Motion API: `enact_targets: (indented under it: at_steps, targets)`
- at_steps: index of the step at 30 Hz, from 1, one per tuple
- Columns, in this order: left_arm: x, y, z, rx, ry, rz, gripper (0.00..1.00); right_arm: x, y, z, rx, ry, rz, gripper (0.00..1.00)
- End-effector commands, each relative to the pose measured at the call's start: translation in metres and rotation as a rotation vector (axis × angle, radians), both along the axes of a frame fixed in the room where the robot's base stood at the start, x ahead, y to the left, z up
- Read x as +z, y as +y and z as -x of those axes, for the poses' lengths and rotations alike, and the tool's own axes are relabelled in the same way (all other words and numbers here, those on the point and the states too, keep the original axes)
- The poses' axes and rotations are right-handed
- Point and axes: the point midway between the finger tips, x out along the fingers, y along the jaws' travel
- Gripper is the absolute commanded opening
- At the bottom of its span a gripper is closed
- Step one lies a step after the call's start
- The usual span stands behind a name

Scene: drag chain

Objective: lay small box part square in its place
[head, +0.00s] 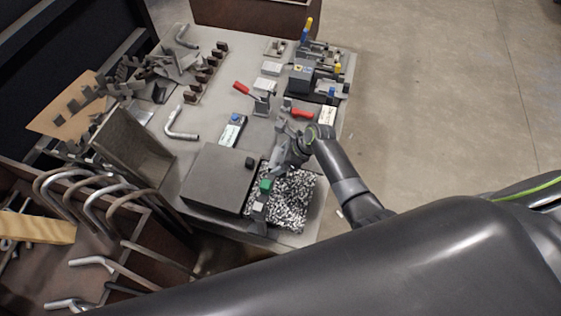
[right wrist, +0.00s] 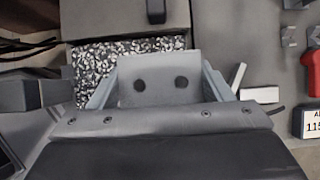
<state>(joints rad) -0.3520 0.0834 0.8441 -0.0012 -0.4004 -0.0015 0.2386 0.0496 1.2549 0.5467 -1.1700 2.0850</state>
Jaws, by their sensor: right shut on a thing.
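My right gripper (head: 281,160) hangs over the table near the speckled black-and-white pad. In the right wrist view the gripper (right wrist: 160,82) is shut on a grey flat-faced part (right wrist: 160,66) with two dark round spots, which I take to be the small box part. The part sits between the two fingers, and its far side is hidden. In the head view the gripper largely hides it, and I cannot tell whether it touches anything below. The speckled pad (head: 291,205) also shows in the right wrist view (right wrist: 88,62). My left gripper is not in view.
A wide grey block (head: 215,180) lies left of the pad, with a small dark block (head: 250,162) at its edge. A green-topped device (head: 265,186) stands at the pad's left side. Red-handled clamps (head: 300,113) stand beyond. Bent pipes (head: 182,125) and brackets crowd the left.

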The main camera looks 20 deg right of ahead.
Motion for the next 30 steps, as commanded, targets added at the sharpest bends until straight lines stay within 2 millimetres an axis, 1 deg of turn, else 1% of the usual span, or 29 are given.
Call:
enact_targets:
  at_steps: [10, 15, 17, 21, 30]
  targets:
    - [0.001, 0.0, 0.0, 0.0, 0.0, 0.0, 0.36, 0.001, 0.001, 0.0, -0.001, -0.002, 0.0, 0.45]
    - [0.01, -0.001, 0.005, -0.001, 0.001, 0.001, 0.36, 0.005, 0.001, 0.0, -0.001, 0.001, -0.002, 0.45]
    - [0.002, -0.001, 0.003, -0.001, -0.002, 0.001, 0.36, -0.006, 0.001, 0.0, 0.0, 0.001, -0.001, 0.45]
    - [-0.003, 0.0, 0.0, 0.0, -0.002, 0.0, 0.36, -0.021, 0.001, 0.0, -0.002, 0.0, -0.001, 0.45]
    - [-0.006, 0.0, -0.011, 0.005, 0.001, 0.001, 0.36, -0.045, 0.001, 0.0, 0.0, 0.001, -0.002, 0.45]
